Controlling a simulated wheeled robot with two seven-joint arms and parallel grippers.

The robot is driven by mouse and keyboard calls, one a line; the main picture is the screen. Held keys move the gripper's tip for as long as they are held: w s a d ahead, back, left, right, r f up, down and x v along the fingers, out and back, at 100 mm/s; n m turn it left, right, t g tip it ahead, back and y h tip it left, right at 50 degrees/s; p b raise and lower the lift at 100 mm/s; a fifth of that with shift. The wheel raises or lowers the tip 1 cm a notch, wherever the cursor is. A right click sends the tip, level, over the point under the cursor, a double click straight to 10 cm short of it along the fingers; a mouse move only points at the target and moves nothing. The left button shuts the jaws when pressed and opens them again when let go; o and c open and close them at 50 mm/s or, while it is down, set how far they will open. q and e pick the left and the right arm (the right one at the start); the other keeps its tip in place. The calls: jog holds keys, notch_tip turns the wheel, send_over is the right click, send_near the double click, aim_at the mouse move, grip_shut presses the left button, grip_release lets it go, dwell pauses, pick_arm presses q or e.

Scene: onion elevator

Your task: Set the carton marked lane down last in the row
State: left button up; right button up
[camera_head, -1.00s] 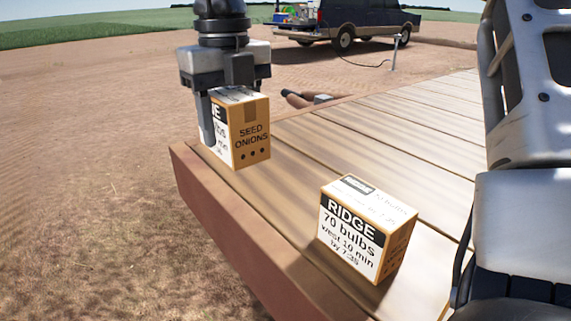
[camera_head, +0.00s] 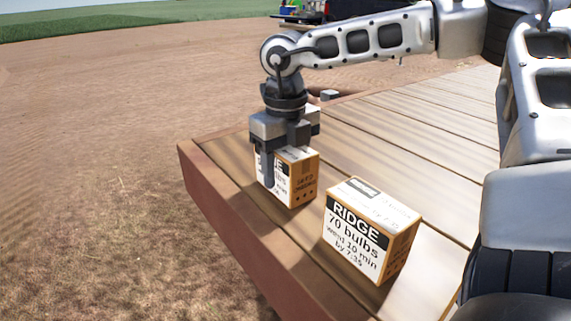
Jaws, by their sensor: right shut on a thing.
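My right gripper (camera_head: 284,160) reaches in from the right and points down. It is shut on a white and tan carton (camera_head: 303,180), with one finger across the front label. The label is mostly covered; only a final "E" shows in its black band, so I cannot read the name. The carton is upright, at or just above the planks; I cannot tell if it touches them. A second carton, marked RIDGE (camera_head: 355,240), stands upright on the planks to the right and nearer, with a small gap between them. My left gripper is not in view.
The wooden plank deck (camera_head: 440,125) has a raised reddish edge (camera_head: 230,220) along its left side. Bare planks stretch behind the cartons to the upper right. A small grey object (camera_head: 329,95) lies at the far edge. Dirt ground surrounds the deck.

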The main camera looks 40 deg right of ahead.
jog(key=shift+r, duration=0.1)
jog(key=shift+f+b, duration=0.2)
jog(key=shift+b, duration=0.1)
jog(key=o, duration=1.3)
jog(key=shift+r, duration=0.1)
jog(key=shift+r+p, duration=0.3)
jog(key=shift+p, duration=0.2)
notch_tip(320, 180, up, 12)
jog(key=shift+f+b, duration=0.15)
jog(key=shift+b, duration=0.2)
